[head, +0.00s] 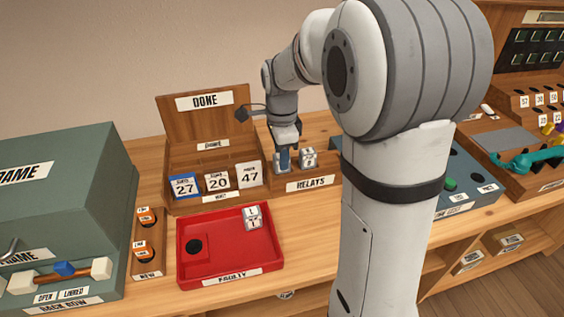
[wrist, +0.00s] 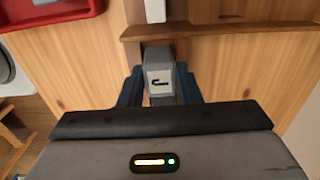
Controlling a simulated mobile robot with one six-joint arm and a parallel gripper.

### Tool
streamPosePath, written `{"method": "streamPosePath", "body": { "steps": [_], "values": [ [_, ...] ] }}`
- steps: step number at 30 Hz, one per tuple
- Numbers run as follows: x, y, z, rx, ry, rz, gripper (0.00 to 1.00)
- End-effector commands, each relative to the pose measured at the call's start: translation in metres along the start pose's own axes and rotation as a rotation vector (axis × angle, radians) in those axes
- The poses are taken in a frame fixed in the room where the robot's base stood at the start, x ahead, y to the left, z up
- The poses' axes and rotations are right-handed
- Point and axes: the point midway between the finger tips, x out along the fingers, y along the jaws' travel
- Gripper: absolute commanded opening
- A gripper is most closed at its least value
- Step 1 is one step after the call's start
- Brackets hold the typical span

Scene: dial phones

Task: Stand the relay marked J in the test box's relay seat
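The relay marked J (wrist: 160,82) is a grey block with a white face and a black J in the wrist view. My gripper (wrist: 160,88) has a blue finger against each side of it, with no clear gap. In the head view my gripper (head: 284,158) points down into the left part of the wooden RELAYS tray (head: 312,184). Another relay (head: 308,158) stands just right of it in the tray. A blue-grey box (head: 462,202) with a green knob, perhaps the test box, is partly hidden behind my arm. I cannot make out its relay seat.
A red FAULTY tray (head: 230,274) holds a relay (head: 253,217). The wooden DONE box (head: 204,120) with numbered cards stands left of my gripper. A green cabinet (head: 60,200) and a NEW rack (head: 147,270) are farther left. A wooden rack (head: 535,100) stands at right.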

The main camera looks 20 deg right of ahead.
Motion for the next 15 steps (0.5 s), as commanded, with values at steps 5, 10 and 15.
{"method": "streamPosePath", "body": {
  "steps": [5,10,15],
  "values": [
    [0.0,0.0,-0.0002,0.0,0.0,0.0,0.15],
    [-0.0004,-0.0001,-0.0004,0.001,0.0,0.0,0.07],
    [-0.0061,-0.0001,-0.0005,0.001,0.0,-0.001,0.07]
  ]
}}
